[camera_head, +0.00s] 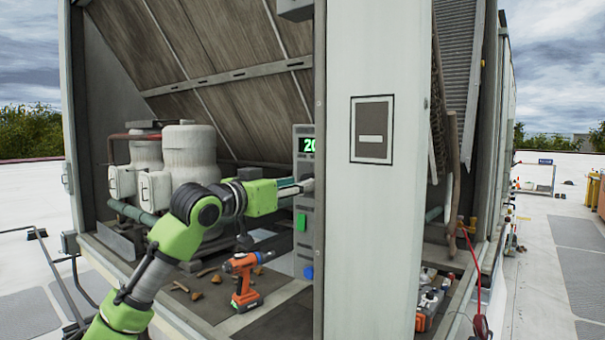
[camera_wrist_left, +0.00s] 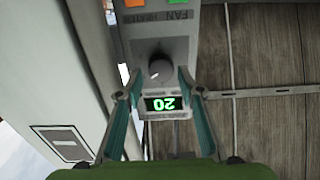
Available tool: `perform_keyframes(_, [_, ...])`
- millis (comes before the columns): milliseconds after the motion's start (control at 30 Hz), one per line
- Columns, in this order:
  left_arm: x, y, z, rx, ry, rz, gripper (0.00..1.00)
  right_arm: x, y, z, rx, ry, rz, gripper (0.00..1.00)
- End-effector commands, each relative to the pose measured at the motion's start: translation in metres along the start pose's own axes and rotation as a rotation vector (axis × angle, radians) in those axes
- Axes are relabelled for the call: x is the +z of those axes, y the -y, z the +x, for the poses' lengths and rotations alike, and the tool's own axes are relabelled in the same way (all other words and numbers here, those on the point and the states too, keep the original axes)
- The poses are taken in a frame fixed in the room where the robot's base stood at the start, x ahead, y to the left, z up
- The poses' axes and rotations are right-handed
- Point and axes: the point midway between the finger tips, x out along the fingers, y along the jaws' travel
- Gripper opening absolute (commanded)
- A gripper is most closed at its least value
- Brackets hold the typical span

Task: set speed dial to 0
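The speed dial (camera_wrist_left: 159,70) is a round dark knob with a light mark, on a grey control panel (camera_head: 303,245). Beside it, a display (camera_wrist_left: 161,103) shows a green 20, upside down in the left wrist view; its lit digits also show in the head view (camera_head: 308,145). My left gripper (camera_wrist_left: 160,78) is open, with one finger on each side of the dial and gaps visible between fingers and knob. In the head view my left gripper (camera_head: 297,187) reaches the panel and hides the dial. My right gripper is not in view.
The panel also has a green button (camera_head: 301,222) and a blue button (camera_head: 308,272). An orange drill (camera_head: 243,277) stands on the cooler floor below my left arm. White motor housings (camera_head: 188,155) stand behind the arm. A wide pillar (camera_head: 372,240) is right of the panel.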

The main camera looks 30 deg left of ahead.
Motion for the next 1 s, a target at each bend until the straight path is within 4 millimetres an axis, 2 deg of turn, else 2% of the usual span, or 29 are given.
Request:
perform_keyframes(33, [-0.003,0.000,0.008,0.001,0.001,-0.003,0.35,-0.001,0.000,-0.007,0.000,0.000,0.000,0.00])
perform_keyframes(200, [-0.001,0.000,0.024,0.000,0.000,-0.002,0.35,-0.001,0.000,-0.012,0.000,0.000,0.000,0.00])
perform_keyframes(533, [0.001,0.001,0.027,-0.001,0.001,0.001,0.35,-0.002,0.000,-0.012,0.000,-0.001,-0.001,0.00])
perform_keyframes(567, [0.001,0.001,0.027,-0.001,0.001,0.001,0.32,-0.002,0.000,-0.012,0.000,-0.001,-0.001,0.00])
perform_keyframes(667, [0.001,0.001,0.027,-0.001,0.001,0.001,0.06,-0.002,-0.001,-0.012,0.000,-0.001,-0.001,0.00])
perform_keyframes(1000, [0.001,0.000,0.027,-0.001,0.001,-0.024,0.06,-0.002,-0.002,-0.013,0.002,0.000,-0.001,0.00])
